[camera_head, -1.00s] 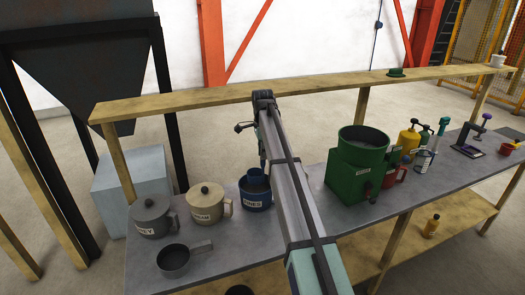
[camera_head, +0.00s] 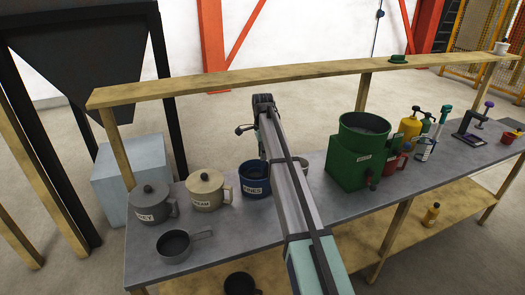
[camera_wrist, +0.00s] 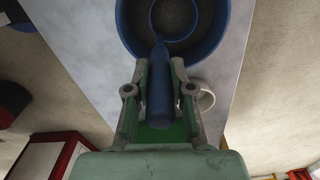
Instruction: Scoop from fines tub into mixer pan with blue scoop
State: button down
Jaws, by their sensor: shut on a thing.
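The blue fines tub (camera_head: 256,191) stands on the bench, partly behind my arm in the head view. In the wrist view its blue rim (camera_wrist: 128,32) surrounds dark grey grains. My gripper (camera_wrist: 160,78) is shut on the handle of the blue scoop (camera_wrist: 159,95). The scoop's bowl is over or inside the tub mouth, with grey grains showing within its rim; I cannot tell its depth. The head view does not show the scoop clearly. The green mixer (camera_head: 346,170) stands to the right of the tub, its round pan (camera_head: 365,122) open on top with grey content.
Lidded grey (camera_head: 151,204) and cream (camera_head: 207,190) pots stand left of the tub, with a grey saucepan (camera_head: 174,246) in front. A wooden shelf rail (camera_head: 230,88) runs behind. Bottles (camera_head: 411,124) stand right of the mixer. A pale ring (camera_wrist: 206,98) shows beside my gripper.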

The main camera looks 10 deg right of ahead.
jog(key=shift+f+b, duration=0.5)
jog(key=shift+f, duration=1.45)
jog(key=shift+r, duration=0.1)
jog(key=shift+r+p, duration=3.6)
jog(key=shift+r, duration=3.4)
notch_tip(320, 180, up, 6)
jog(key=p, duration=0.3)
send_over(263, 167)
jog(key=w, duration=0.1)
